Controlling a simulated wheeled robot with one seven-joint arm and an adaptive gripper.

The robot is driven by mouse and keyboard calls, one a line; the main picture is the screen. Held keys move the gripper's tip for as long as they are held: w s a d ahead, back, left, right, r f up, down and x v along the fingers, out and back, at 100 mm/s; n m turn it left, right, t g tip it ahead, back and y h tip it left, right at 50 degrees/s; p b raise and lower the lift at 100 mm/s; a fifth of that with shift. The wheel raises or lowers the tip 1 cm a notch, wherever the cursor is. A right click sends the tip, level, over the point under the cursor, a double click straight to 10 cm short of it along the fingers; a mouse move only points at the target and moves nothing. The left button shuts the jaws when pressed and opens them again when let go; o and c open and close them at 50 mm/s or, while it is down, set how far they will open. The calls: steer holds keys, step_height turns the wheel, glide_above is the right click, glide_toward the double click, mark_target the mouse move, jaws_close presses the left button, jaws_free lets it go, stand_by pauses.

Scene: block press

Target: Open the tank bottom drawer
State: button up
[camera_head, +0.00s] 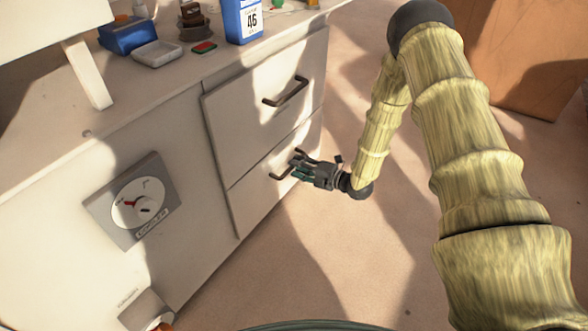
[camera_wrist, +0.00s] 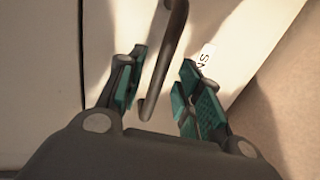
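The cabinet has two stacked drawers. The bottom drawer (camera_head: 252,198) looks closed, its front level with the cabinet face. Its dark bar handle (camera_head: 283,174) is partly hidden behind my gripper (camera_head: 301,167). In the wrist view the dark handle (camera_wrist: 165,60) runs down between the two teal finger pads of my gripper (camera_wrist: 166,85). The fingers are spread apart on either side of the handle, with a gap visible to each side.
A dial panel (camera_head: 134,203) is on the cabinet front at the left. A blue box marked 46 (camera_head: 243,20), a blue bin (camera_head: 127,36) and a white tray (camera_head: 157,54) stand on the counter. Open floor (camera_head: 300,270) lies before the drawers. A brown box (camera_head: 530,60) stands at the right.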

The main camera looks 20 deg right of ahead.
steer(key=shift+b+x, duration=0.4)
steer(key=shift+x, duration=0.9)
steer(key=shift+d, duration=0.1)
jaws_close()
